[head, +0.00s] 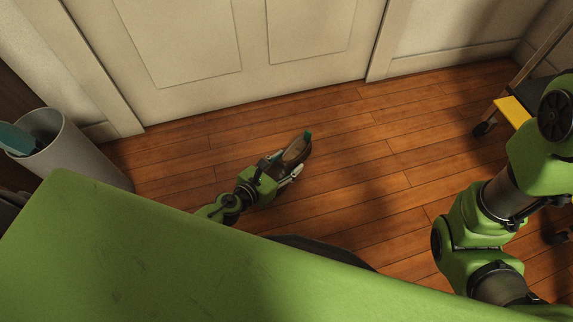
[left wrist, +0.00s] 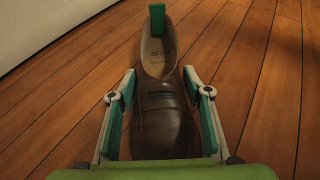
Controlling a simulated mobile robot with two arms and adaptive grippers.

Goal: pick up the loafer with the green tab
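The brown loafer (head: 295,151) lies on the wooden floor in front of the door. Its green tab (head: 307,136) stands up at the heel, which points away from my gripper; the tab also shows at the top of the left wrist view (left wrist: 157,20). My left gripper (head: 282,168) reaches over the toe end. In the left wrist view its two fingers stand on either side of the loafer (left wrist: 160,105), with narrow gaps seeming to remain beside the shoe. My right arm shows at the right, but its gripper is out of view.
A grey bin (head: 85,155) with a teal item (head: 16,139) in it stands at the left. A panelled door (head: 255,50) closes off the back. A wheeled cart with a yellow part (head: 512,110) is at the right. Floor (head: 400,150) right of the loafer is clear.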

